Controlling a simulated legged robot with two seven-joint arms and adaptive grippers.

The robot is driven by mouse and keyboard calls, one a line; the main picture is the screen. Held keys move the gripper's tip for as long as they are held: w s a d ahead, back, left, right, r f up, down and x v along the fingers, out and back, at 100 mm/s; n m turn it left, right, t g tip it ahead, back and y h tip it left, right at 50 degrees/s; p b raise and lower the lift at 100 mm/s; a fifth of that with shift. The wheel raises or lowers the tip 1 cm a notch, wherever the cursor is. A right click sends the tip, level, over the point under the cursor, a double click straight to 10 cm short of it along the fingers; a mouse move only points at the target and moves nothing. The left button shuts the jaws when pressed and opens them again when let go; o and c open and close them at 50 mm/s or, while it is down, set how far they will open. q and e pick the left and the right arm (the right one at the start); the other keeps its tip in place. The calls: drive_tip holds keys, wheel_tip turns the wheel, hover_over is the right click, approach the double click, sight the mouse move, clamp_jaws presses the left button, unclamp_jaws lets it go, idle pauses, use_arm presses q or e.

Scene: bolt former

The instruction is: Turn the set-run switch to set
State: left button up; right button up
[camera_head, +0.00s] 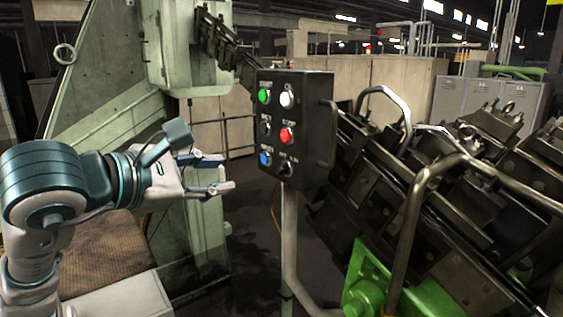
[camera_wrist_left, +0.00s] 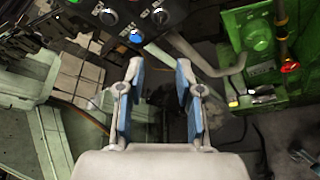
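The set-run switch (camera_head: 287,168) is a small black knob at the lower right of the dark control box (camera_head: 317,115). Its label is too small to read surely, and I cannot tell its turned position. In the left wrist view a black knob (camera_wrist_left: 160,15) shows at the top edge, right of the lit blue button (camera_wrist_left: 136,36). My left gripper (camera_head: 227,174) is open and empty, left of the box at about the height of its bottom row, apart from the switch. Its two blue-padded fingers (camera_wrist_left: 160,78) stand apart in the wrist view. My right gripper is not in view.
The box also carries a green button (camera_head: 264,96), a white button (camera_head: 287,99), a red button (camera_head: 287,135) and another black knob (camera_head: 265,129). A pale post (camera_head: 289,235) holds it up. Dark machinery and bent metal rails (camera_head: 411,215) crowd the right.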

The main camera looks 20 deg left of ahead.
use_arm(q)
drive_tip(key=w, duration=0.1)
drive_tip(key=p, duration=0.4)
approach(279, 170)
drive_tip(key=x, duration=0.8)
drive_tip(key=shift+w+d, duration=0.1)
drive_tip(key=shift+d, duration=0.2)
drive_tip(key=shift+w+a+f, duration=0.15)
drive_tip(key=shift+w+a, duration=0.05)
drive_tip(key=shift+a, duration=0.2)
drive_tip(key=shift+c, duration=0.5)
drive_tip(key=shift+w, duration=0.1)
drive_tip(key=c, duration=0.4)
drive_tip(key=shift+d, duration=0.15)
clamp_jaws()
